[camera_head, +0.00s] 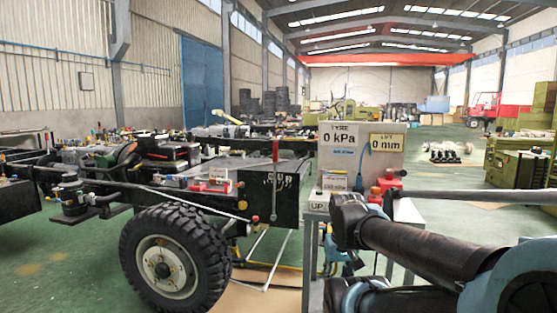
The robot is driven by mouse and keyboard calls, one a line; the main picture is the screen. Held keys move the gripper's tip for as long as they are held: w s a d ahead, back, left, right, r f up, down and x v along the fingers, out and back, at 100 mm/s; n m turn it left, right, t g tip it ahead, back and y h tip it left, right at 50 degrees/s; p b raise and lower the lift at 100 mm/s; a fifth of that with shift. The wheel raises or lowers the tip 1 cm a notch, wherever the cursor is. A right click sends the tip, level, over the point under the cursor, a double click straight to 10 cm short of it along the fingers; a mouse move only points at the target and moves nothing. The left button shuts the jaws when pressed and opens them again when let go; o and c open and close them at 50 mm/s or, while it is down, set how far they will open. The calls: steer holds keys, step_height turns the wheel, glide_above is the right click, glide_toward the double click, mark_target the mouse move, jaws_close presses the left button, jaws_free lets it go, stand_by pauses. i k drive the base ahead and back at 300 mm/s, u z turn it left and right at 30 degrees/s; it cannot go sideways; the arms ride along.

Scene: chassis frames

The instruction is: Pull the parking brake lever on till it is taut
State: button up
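A lever with a red grip (275,151) stands close to upright in front of a black box (262,195) at the near end of the chassis, left of the picture's middle. Its thin shaft runs down to a small round end near the box's lower edge. I take it for the parking brake lever; its label is too small to read. My arm's dark links and blue joint fill the lower right, apart from the lever. I cannot make out my gripper's fingers. Whether the brake cable is taut does not show.
A wheel (174,258) stands below the chassis rail. A bench (315,216) with a grey box reading "0 kPa" and "0 mm" stands between the lever and my arm. Pale rods cross low beneath the chassis. Green floor is open at the right back.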

mark_target(275, 155)
steer(key=k, duration=0.55)
steer(key=u, duration=0.6)
steer(key=i, duration=1.45)
steer(key=z, duration=0.5)
